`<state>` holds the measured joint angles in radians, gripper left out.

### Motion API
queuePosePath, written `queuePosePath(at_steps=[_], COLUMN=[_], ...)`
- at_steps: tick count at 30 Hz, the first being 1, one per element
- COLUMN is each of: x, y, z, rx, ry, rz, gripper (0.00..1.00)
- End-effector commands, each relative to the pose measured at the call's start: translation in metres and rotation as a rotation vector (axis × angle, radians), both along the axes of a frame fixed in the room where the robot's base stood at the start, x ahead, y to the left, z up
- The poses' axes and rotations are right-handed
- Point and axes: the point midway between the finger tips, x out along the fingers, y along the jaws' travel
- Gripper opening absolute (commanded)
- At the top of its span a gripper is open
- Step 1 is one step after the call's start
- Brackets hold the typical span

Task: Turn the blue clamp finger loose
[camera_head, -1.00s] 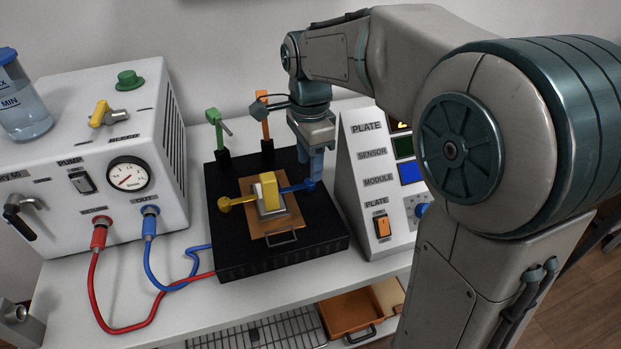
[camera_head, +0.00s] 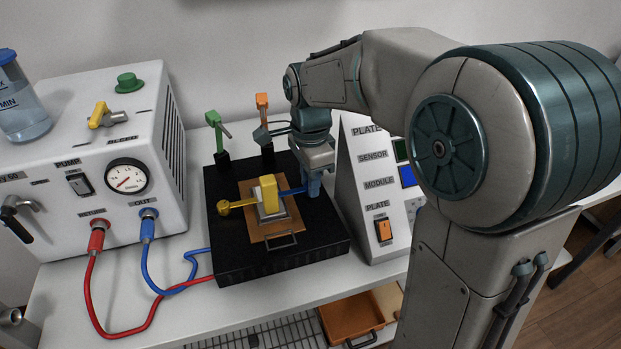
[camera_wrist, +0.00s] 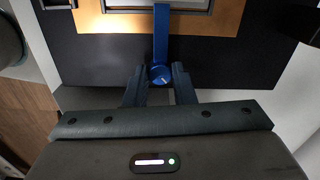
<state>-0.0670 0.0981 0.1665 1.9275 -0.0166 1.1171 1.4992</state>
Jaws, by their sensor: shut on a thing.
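The blue clamp finger (camera_wrist: 161,40) shows in the wrist view as a straight bar with a round knob at its near end. Its bar reaches over the edge of the copper-coloured plate (camera_wrist: 225,20). My gripper (camera_wrist: 159,78) is shut on the knob end, with one dark finger on each side. In the head view the blue clamp finger (camera_head: 291,191) points left toward the yellow block on the plate (camera_head: 258,223). My gripper (camera_head: 314,182) comes down over its right end and hides part of it. The yellow clamp finger (camera_head: 236,204) points at the block from the left.
The black base (camera_head: 231,262) carries the plate. Green (camera_head: 218,130) and orange (camera_head: 263,115) upright posts stand at its back. The sensor module (camera_head: 375,190) stands close on the right. The pump box (camera_head: 90,150) with red and blue hoses stands left.

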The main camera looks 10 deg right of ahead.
Motion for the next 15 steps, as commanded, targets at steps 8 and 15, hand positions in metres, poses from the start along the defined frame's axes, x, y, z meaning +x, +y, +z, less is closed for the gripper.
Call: queuePosePath(at_steps=[8, 15], x=[0.0, 0.0002], y=[0.0001, 0.0003], z=[0.0014, 0.0024], rx=[-0.001, -0.002], ry=[0.001, -0.001], rz=[0.07, 0.239], gripper=[0.0, 0.0])
